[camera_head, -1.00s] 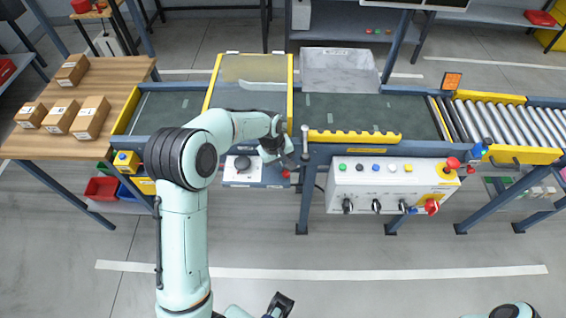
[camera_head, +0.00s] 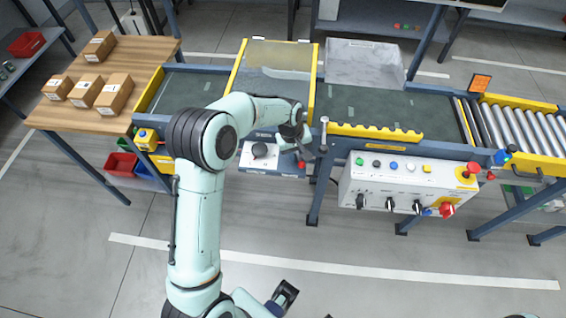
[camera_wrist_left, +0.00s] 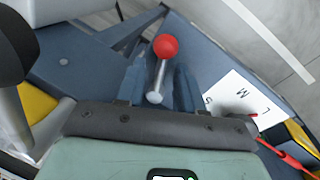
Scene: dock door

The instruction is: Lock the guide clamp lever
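The guide clamp lever is a silver rod with a red ball knob (camera_wrist_left: 165,46). Its red knob also shows small in the head view (camera_head: 301,165), at the right end of the small control box. My left gripper (camera_wrist_left: 157,75) is over it, with its two blue-grey fingers apart on either side of the rod. A gap shows between the rod and each finger in the wrist view. In the head view my left gripper (camera_head: 304,150) is small beside the conveyor's front edge and partly hides the lever's base.
The small box with a black dial (camera_head: 260,151) is left of the lever; its S, M, L label (camera_wrist_left: 240,102) shows in the wrist view. A silver upright post (camera_head: 323,134) stands close right of my gripper. The large control panel (camera_head: 410,182) is further right. Floor in front is clear.

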